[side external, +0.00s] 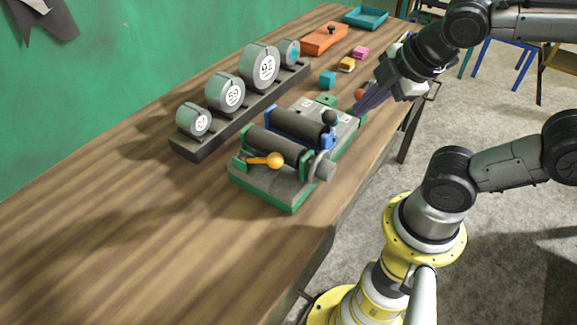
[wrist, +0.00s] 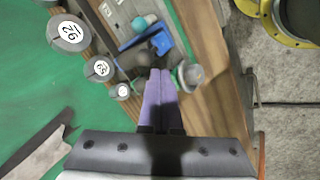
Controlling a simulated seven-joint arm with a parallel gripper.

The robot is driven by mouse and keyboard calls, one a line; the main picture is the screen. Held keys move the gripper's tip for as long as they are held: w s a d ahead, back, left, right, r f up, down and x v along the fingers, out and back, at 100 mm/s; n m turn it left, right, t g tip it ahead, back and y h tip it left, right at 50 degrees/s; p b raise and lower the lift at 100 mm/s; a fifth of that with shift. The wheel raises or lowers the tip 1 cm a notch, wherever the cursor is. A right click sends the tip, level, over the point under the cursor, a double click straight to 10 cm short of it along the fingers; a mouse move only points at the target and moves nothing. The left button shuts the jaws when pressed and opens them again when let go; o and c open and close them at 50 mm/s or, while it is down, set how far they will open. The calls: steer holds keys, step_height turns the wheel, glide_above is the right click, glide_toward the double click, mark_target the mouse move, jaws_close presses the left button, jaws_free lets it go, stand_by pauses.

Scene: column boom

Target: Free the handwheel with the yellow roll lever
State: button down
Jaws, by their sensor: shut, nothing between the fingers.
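The yellow roll lever (side external: 268,160) has an orange-yellow knob and lies across the front of the green-and-grey roller machine (side external: 296,196). A grey round part that looks like the handwheel (side external: 325,168) sits at the machine's right side. A similar grey round part (wrist: 189,76) shows just right of my fingertips in the wrist view. My gripper (side external: 361,107) has purple fingers, shut and empty. In the side view it is at the machine's far right end, apart from the lever. In the wrist view the fingers (wrist: 160,73) cover part of the machine, and the lever cannot be made out.
A rack (side external: 192,149) of numbered grey cylinders lies to the left. Small blocks, an orange box (side external: 318,40) and a teal tray (side external: 366,18) are behind. The front-left bench is clear.

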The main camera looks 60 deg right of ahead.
mark_target(288, 194)
steer(key=w+a+f+n, duration=0.1)
steer(key=n, duration=0.4)
steer(key=w+a+f+n, duration=0.1)
steer(key=a+n, duration=0.1)
steer(key=n, duration=0.3)
steer(key=a+f+n, duration=0.1)
steer(key=n, duration=0.4)
steer(key=shift+w+a, duration=0.3)
steer(key=shift+w, duration=0.1)
steer(key=a+n, duration=0.1)
steer(key=n, duration=0.1)
steer(key=a+f+n, duration=0.1)
steer(key=a+n, duration=0.1)
steer(key=n, duration=0.1)
steer(key=shift+a+f+y, duration=0.2)
steer(key=shift+y, duration=0.2)
steer(key=a+n, duration=0.1)
steer(key=s+a+f+n, duration=0.1)
steer(key=a+n+y, duration=0.1)
steer(key=a, duration=0.1)
steer(key=shift+s+f, duration=0.3)
steer(key=shift+s, duration=0.05)
steer(key=shift+f, duration=0.1)
steer(key=x, duration=1)
steer(key=shift+w+d+r, duration=0.15)
steer(key=shift+w+r, duration=0.45)
steer(key=shift+r, duration=0.15)
steer(key=shift+w+d+r, duration=0.2)
steer(key=shift+w+r, duration=0.4)
steer(key=shift+r, duration=0.15)
